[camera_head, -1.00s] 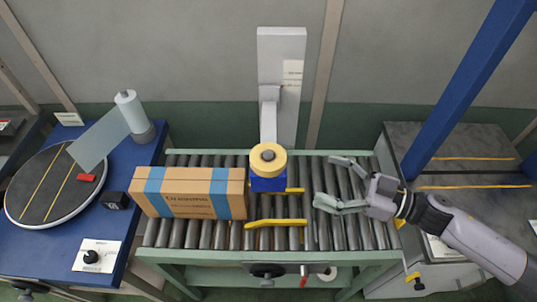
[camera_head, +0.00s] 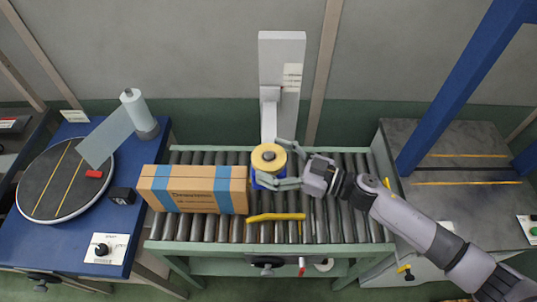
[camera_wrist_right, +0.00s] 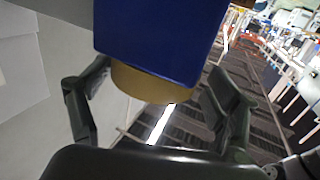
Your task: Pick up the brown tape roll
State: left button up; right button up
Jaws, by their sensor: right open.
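The brown tape roll (camera_head: 268,157) shows as a tan-yellow ring with a dark centre, on a blue holder (camera_head: 257,182) at the middle of the roller conveyor. In the right wrist view the tape roll (camera_wrist_right: 150,86) shows as a brown band bordering the large blue holder (camera_wrist_right: 160,28). My right gripper (camera_head: 276,164) is open and comes in from the right. Its fingers lie on either side of the roll. In the wrist view the fingers of the right gripper (camera_wrist_right: 155,98) stand apart, with the roll between them. Whether either finger touches it, I cannot tell. My left gripper is not in view.
A cardboard box (camera_head: 193,190) with blue bands lies on the conveyor (camera_head: 335,205), left of the roll. A yellow bar (camera_head: 275,217) lies in front of the holder. A grey column (camera_head: 284,80) rises behind. A blue table with a turntable (camera_head: 65,181) stands left.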

jog(key=shift+d, duration=0.1)
jog(key=shift+c, duration=0.6)
jog(key=shift+s, duration=0.1)
jog(key=c, duration=1)
